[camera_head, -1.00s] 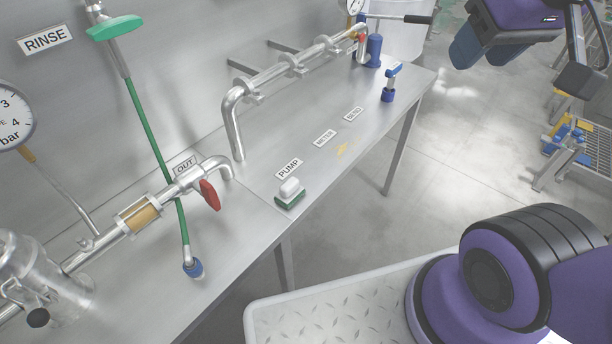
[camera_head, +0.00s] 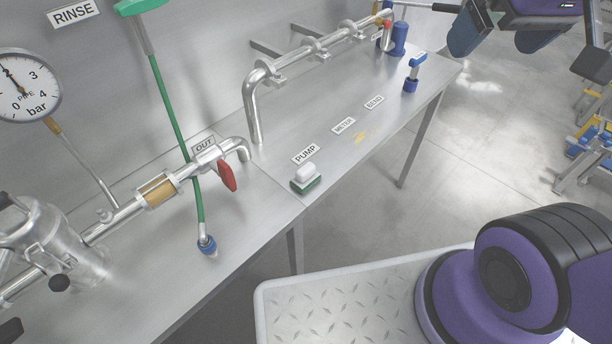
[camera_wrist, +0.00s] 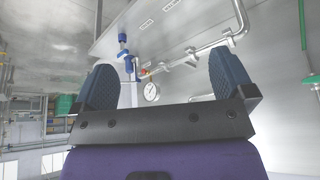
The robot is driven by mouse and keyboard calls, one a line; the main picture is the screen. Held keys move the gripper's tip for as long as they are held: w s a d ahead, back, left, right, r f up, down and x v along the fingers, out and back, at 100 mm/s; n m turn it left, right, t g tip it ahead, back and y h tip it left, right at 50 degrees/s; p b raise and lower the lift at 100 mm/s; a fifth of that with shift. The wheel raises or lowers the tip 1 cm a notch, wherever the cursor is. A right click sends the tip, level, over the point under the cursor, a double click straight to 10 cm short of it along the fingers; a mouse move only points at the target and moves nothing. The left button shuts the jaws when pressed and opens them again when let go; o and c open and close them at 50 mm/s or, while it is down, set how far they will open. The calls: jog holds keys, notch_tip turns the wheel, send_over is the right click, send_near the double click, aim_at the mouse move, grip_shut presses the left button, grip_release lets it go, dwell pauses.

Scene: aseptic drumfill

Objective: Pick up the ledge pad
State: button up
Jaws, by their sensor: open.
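The ledge pad appears to be the small white-topped pad with a green base (camera_head: 305,179). It rests on the steel ledge (camera_head: 262,196) beside the PUMP label, near the ledge's front edge. My gripper (camera_head: 500,40) is at the top right of the head view, partly cut off, far to the right of the pad. In the wrist view my gripper (camera_wrist: 165,82) has its two blue ridged fingers wide apart with nothing between them. I cannot make out the pad in the wrist view.
A steel pipe with a red-handled valve (camera_head: 227,177) lies left of the pad. A green hose (camera_head: 175,115) with a blue end hangs behind it. A bent pipe (camera_head: 254,115) rises behind the pad. A blue fitting (camera_head: 412,75) stands farther along the ledge.

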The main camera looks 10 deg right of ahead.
jog(key=w+a+f+n+g+y, duration=0.1)
jog(key=w+a+f, duration=0.2)
jog(key=w, duration=0.2)
jog(key=w+a+f+n+g, duration=0.1)
jog(key=w+a+f, duration=0.2)
jog(key=w, duration=0.1)
jog(key=n+g+h, duration=0.1)
jog(key=n+g, duration=0.2)
jog(key=n, duration=0.2)
send_near(305, 176)
jog(key=w+f, duration=0.1)
jog(key=w, duration=0.1)
jog(key=shift+w+d+f, duration=0.2)
jog(key=shift+w+f, duration=0.1)
jog(key=shift+f, duration=0.1)
jog(key=shift+s+a+f, duration=0.1)
jog(key=shift+s+f, duration=0.05)
jog(key=shift+f, duration=2.6)
jog(key=shift+s+f, duration=0.1)
jog(key=shift+f, duration=2.65)
jog(key=c, duration=0.8)
